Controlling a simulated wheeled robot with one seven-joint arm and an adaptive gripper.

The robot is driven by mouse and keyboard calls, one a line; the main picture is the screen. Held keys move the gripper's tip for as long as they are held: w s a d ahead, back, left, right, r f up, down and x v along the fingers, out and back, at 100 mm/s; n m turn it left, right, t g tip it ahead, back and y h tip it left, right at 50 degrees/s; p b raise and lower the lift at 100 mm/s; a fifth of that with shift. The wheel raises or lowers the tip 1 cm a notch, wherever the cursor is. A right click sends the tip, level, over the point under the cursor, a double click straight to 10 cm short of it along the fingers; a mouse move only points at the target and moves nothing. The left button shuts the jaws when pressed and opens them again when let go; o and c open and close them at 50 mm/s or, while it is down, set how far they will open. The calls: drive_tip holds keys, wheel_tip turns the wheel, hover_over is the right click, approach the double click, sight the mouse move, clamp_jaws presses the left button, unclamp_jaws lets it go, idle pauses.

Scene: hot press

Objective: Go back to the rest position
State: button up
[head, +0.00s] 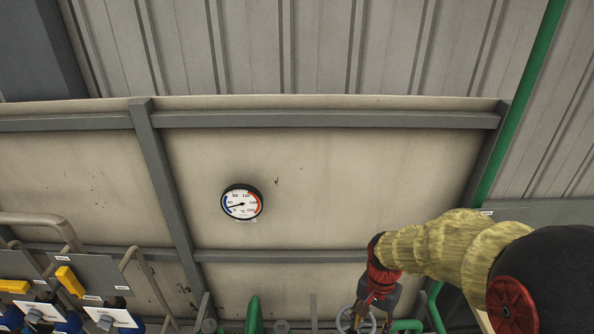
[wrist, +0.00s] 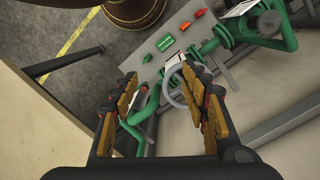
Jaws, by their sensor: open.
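My gripper (wrist: 160,115) is open in the wrist view, its two padded fingers spread apart with nothing held between them. A grey ring-shaped handwheel (wrist: 176,92) shows beyond and between the fingers, by the green pipes; I cannot tell how far it is from the fingertips. In the head view my arm comes in from the lower right in a yellow sleeve, and my gripper (head: 376,305) points down at the bottom edge. The handwheel (head: 346,320) shows just left of it there, partly cut off by the frame.
A round temperature gauge (head: 242,203) is on the beige panel (head: 330,180). Yellow handles (head: 70,280) and grey boxes are at lower left. Green pipes (wrist: 143,125) run near the fingers. A grey plate (wrist: 163,45) holds red and green parts.

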drive_tip(key=s+r+n+t+b, duration=0.3)
drive_tip(key=s+b, duration=0.3)
drive_tip(key=b, duration=0.1)
drive_tip(key=s+r+n+t+b, duration=0.3)
drive_tip(key=s+b, duration=0.3)
drive_tip(key=b, duration=0.2)
drive_tip(key=shift+s+r+n+t, duration=0.35)
drive_tip(key=shift+r+n, duration=0.1)
drive_tip(key=shift+n, duration=0.35)
